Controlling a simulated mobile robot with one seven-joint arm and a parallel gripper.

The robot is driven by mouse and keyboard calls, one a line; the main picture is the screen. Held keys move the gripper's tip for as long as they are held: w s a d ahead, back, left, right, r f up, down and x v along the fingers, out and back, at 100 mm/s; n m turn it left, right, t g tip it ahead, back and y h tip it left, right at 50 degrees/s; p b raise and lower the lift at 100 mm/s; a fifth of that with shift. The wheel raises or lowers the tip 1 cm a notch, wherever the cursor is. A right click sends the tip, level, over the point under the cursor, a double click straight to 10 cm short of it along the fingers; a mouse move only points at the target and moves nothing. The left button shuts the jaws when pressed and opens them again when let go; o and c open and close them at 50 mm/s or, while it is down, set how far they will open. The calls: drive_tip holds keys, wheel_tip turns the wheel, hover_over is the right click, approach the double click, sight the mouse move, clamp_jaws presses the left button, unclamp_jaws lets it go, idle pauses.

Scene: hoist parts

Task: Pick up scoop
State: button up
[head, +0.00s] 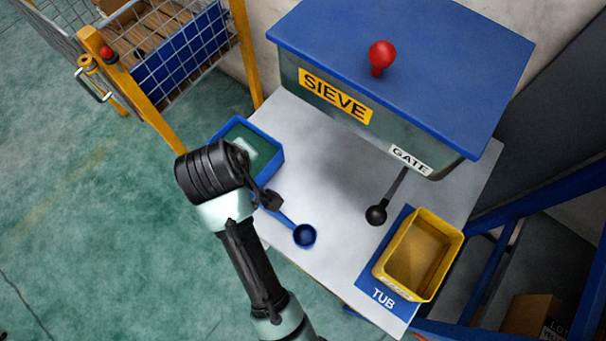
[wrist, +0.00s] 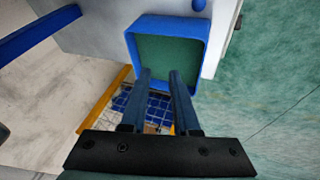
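The blue scoop shows in the head view, its round bowl (head: 304,236) near the front edge of the white table and its handle running up and left towards my gripper. My gripper (head: 268,200) is beside the blue tray and close to the handle's end; whether they touch I cannot tell. In the wrist view my gripper's two fingers (wrist: 162,74) are apart with nothing between them, their tips over the near rim of the tray. A small blue shape at the top edge of the wrist view may be part of the scoop.
A blue tray with a green inside (head: 276,168) stands on the table (head: 335,185); it also shows in the wrist view (wrist: 201,62). The sieve box (head: 400,60) has a red knob and a black-knobbed gate lever (head: 376,214). A yellow tub (head: 452,252) sits at right. A mesh cage (head: 185,60) stands at left.

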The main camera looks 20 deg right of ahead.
drive_tip(key=s+d+f+n+g+p, duration=0.15)
drive_tip(key=s+g+p, duration=0.25)
drive_tip(key=s, duration=0.5)
hover_over(277, 215)
drive_tip(key=shift+m+h, duration=0.25)
drive_tip(key=shift+h, duration=0.05)
drive_tip(key=f, duration=0.4)
drive_tip(key=f+b, duration=0.1)
drive_tip(key=f, duration=0.1)
drive_tip(key=shift+s+a+f, duration=0.3)
drive_tip(key=shift+a+f, duration=0.1)
drive_tip(key=shift+w+d+f, duration=0.1)
drive_tip(key=shift+d+f, duration=0.05)
drive_tip(key=shift+f, duration=0.85)
drive_tip(key=shift+w+d+f, duration=0.15)
drive_tip(key=shift+f, duration=0.9)
drive_tip(key=shift+w+d+f, duration=0.1)
drive_tip(key=shift+d+f, duration=0.05)
drive_tip(key=shift+f, duration=0.85)
clamp_jaws()
